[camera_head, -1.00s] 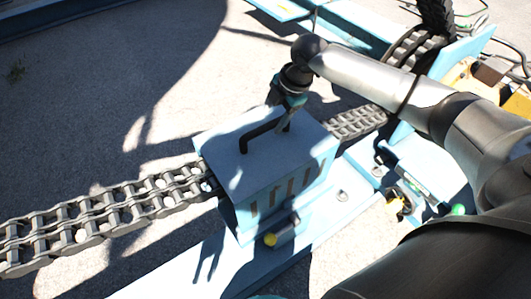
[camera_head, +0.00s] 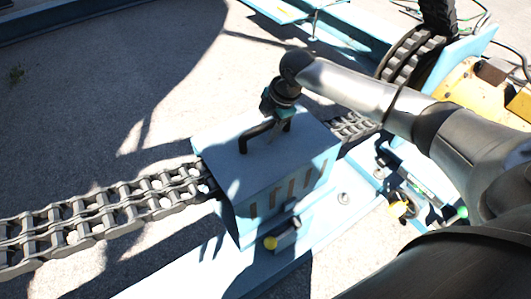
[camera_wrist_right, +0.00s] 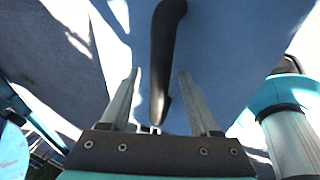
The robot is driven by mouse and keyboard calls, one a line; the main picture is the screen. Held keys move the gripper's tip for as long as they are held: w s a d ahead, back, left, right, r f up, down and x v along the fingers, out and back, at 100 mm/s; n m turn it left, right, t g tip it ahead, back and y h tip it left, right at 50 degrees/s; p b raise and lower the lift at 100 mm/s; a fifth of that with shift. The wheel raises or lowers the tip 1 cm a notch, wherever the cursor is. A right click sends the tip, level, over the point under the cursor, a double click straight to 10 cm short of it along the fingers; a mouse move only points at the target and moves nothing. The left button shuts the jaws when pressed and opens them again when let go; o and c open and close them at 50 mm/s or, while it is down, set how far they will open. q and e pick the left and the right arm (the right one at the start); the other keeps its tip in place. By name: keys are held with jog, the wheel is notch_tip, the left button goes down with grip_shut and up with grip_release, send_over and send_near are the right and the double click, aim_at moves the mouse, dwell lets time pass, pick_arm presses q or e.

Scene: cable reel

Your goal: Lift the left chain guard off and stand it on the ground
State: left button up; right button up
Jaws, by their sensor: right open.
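The chain guard (camera_head: 225,155) is a light blue box with a slotted side, sitting over the chain on the blue frame. A black bar handle (camera_head: 243,143) stands on its top. My right gripper (camera_head: 274,130) is over the far end of this handle. In the right wrist view its two fingers are apart (camera_wrist_right: 158,95), with the handle (camera_wrist_right: 166,40) lying between them; I cannot tell whether a finger touches it. The guard's top (camera_wrist_right: 225,60) fills much of that view. My left gripper is not in view.
The heavy chain (camera_head: 105,215) runs out of the guard to the left and on towards a toothed wheel (camera_head: 408,57). A yellow-tipped latch (camera_head: 284,234) sits at the guard's base. Open concrete ground (camera_head: 75,120) lies at the left.

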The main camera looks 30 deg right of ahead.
grip_shut()
dwell(0.3)
dwell(0.9)
jog(key=shift+r, duration=0.1)
